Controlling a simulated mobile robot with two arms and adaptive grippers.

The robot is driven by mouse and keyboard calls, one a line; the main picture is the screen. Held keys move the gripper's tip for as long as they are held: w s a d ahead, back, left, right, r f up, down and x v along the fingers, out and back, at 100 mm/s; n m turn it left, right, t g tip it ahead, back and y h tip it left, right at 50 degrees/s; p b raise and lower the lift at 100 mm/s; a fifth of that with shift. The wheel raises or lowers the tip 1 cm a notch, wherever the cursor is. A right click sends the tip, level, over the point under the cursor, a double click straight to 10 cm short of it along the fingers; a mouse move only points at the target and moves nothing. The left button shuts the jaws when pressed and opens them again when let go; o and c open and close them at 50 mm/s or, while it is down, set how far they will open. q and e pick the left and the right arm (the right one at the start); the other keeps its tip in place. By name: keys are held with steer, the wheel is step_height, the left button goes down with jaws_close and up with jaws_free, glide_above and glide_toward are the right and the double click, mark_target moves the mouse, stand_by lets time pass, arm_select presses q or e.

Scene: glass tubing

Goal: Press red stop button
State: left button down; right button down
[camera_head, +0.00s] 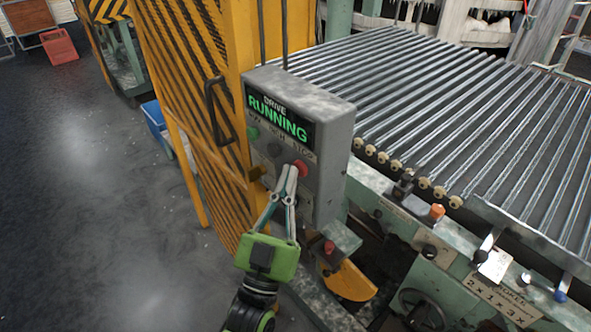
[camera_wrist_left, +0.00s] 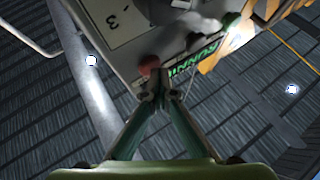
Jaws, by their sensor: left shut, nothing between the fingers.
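The red stop button (camera_head: 300,167) is at the lower right of the grey control box (camera_head: 330,150), under a green "DRIVE RUNNING" display (camera_head: 278,118). My left gripper (camera_head: 289,168) is shut and empty, with its fingertips just beside the button in the head view. In the left wrist view the red button (camera_wrist_left: 149,64) shows right beyond the closed fingertips (camera_wrist_left: 158,76). I cannot tell whether the tips touch it. My right gripper is not in view.
A green button (camera_head: 252,133) and a dark button (camera_head: 274,150) sit left of the red one. Another red button (camera_head: 329,247) is on a lower box. A roller conveyor (camera_head: 450,110) lies at right and a yellow-black striped guard (camera_head: 185,60) at left. Open floor (camera_head: 80,200) lies farther left.

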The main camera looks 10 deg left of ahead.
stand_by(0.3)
arm_select(q)
steer(key=shift+s+a, duration=0.5)
steer(key=shift+s, duration=0.2)
steer(key=s+a, duration=0.1)
steer(key=s, duration=0.1)
steer(key=s+a+p, duration=0.1)
steer(key=s+a, duration=0.1)
stand_by(0.3)
stand_by(0.6)
